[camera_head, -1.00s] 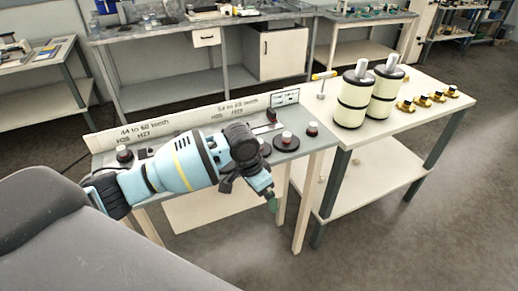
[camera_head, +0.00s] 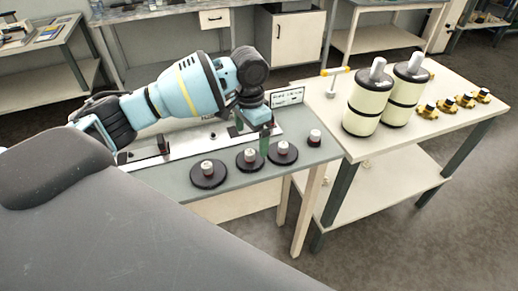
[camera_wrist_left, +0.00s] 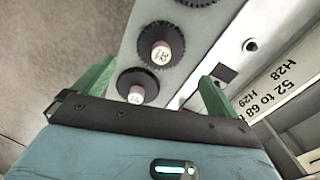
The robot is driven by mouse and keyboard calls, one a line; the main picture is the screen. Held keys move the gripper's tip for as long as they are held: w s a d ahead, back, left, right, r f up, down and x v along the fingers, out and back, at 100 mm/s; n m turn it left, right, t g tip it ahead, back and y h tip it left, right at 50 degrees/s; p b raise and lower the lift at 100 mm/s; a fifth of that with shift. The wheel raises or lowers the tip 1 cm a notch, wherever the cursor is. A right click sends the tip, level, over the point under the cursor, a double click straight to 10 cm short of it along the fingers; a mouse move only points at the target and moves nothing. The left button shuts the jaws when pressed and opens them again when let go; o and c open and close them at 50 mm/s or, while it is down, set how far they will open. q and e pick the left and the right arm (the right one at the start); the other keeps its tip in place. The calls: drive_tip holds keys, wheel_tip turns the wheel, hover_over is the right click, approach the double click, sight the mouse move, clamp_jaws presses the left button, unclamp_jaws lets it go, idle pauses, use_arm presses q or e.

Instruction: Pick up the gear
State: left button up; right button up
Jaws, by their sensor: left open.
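Several dark toothed gears with pale-topped hubs sit on the grey bench (camera_head: 195,198). My left gripper (camera_head: 249,136) points down over the back of the row, open and empty. In the left wrist view, a larger gear (camera_wrist_left: 146,42) and a smaller gear (camera_wrist_left: 127,86) show beyond and between the green fingertips (camera_wrist_left: 155,85). Which gear is meant, I cannot tell. My right gripper is out of view.
A pale labelled strip (camera_wrist_left: 278,92) runs along the bench's back, partly behind my arm. A cream table (camera_head: 440,130) adjoins on the right, with two cream rollers (camera_head: 363,106) (camera_head: 404,95), a yellow-handled tool (camera_head: 333,72) and several yellow-black parts (camera_head: 428,110).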

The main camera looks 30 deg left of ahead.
sight(249, 153)
use_arm(q)
drive_tip(key=shift+s, duration=0.15)
drive_tip(key=shift+s+f, duration=0.15)
drive_tip(key=shift+s, duration=0.15)
drive_tip(key=shift+s+f, duration=0.1)
drive_tip(key=shift+f, duration=0.75)
drive_tip(key=shift+w+f, duration=0.2)
drive_tip(key=shift+f, duration=0.05)
drive_tip(key=shift+a+f, duration=0.2)
drive_tip(key=shift+f, duration=2.35)
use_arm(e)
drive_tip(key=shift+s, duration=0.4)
